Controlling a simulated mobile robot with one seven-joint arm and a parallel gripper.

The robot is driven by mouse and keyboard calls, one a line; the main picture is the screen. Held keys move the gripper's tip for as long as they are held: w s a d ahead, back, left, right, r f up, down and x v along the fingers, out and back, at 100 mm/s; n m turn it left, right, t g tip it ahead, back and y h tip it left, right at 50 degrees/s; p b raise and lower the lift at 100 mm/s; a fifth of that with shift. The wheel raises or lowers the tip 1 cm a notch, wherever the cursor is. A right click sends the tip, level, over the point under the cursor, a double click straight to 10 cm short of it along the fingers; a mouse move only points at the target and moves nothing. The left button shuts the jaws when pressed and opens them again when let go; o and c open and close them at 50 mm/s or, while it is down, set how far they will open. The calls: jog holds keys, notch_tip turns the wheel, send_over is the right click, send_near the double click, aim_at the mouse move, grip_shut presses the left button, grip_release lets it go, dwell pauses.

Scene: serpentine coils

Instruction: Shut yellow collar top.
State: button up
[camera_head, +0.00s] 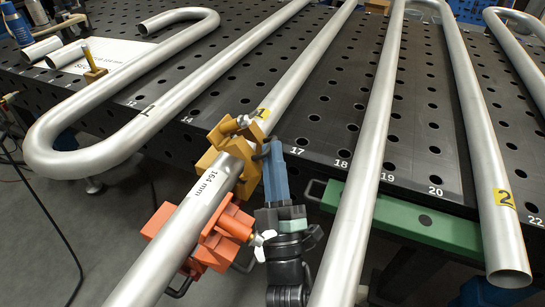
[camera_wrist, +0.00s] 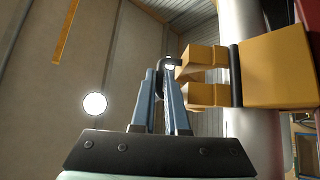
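The yellow collar (camera_head: 243,178) sits around the long grey pipe marked 164 mm (camera_head: 178,235), just off the table's front edge. Its yellow top (camera_head: 222,135) carries a silver bolt. In the wrist view, yellow blocks of the collar (camera_wrist: 278,68) stand beside the pipe at the right. My gripper (camera_head: 272,150) is at the collar's right side. In the wrist view, its blue fingers (camera_wrist: 165,85) are close together around a dark loop handle that reaches to the yellow blocks.
An orange clamp (camera_head: 222,240) is on the same pipe, nearer and lower. Another bare pipe (camera_head: 367,185) runs close to my arm's right. The black perforated table (camera_head: 320,110) lies behind, with a green bar (camera_head: 410,220) along its front. A blue bottle (camera_head: 17,25) stands far left.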

jog(key=o, duration=0.5)
jog(key=shift+d+r, duration=0.5)
jog(key=shift+r, duration=0.25)
jog(key=shift+c, duration=0.2)
jog(key=shift+a+f, duration=0.1)
jog(key=shift+a+f, duration=0.2)
jog(key=shift+f, duration=0.05)
jog(key=shift+s, duration=0.1)
